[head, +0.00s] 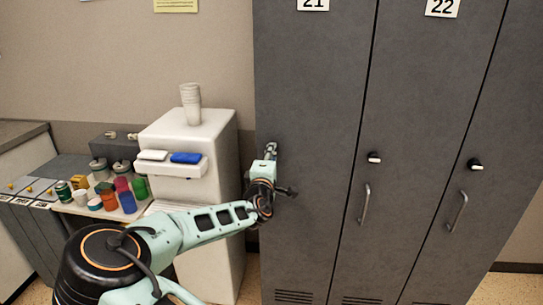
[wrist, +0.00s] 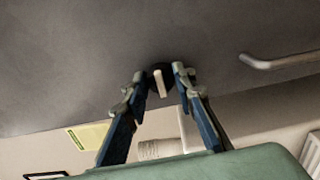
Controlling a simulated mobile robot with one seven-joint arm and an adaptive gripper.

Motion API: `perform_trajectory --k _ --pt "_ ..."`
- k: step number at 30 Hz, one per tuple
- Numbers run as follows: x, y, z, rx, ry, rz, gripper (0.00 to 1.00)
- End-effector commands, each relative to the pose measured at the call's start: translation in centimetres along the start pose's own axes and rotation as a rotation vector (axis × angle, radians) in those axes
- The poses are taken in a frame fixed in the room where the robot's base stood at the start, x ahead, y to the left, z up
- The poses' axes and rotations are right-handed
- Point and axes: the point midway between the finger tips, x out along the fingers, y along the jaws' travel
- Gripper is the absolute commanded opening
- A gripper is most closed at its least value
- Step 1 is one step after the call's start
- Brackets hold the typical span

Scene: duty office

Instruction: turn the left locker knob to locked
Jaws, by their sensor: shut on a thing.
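The left locker knob (wrist: 158,80), black with a pale bar, sits between the two fingers of my gripper (wrist: 160,84) in the wrist view. My fingers are closed on it from both sides. The pale bar stands nearly upright in that view, roughly across the line of the door handle (wrist: 282,60). In the head view my gripper (head: 270,150) reaches the left part of the locker 21 door (head: 315,110) and hides the knob. No lock markings can be made out.
Locker 22's knob (head: 374,157) and handle (head: 364,203) are to the right, with another knob (head: 474,164) beyond. A white dispenser (head: 190,130) with stacked cups (head: 190,104) stands close to my arm's left. Several coloured cups crowd the counter.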

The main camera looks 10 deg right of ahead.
Motion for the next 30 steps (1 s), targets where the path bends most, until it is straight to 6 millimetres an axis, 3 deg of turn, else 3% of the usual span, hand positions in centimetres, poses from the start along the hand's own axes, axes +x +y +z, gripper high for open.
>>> perform_trajectory --k 1,2,6,19,30 --pt "0.0 0.0 0.0 -0.002 0.0 0.0 0.0" --pt "0.0 0.0 0.0 -0.002 0.0 0.0 0.26" --pt "0.0 0.0 0.0 -0.001 0.0 0.0 0.41" --pt "-1.0 0.0 -0.1 0.0 0.001 -0.001 0.42" --pt "-7.8 0.0 -0.1 0.0 0.002 -0.001 0.42"
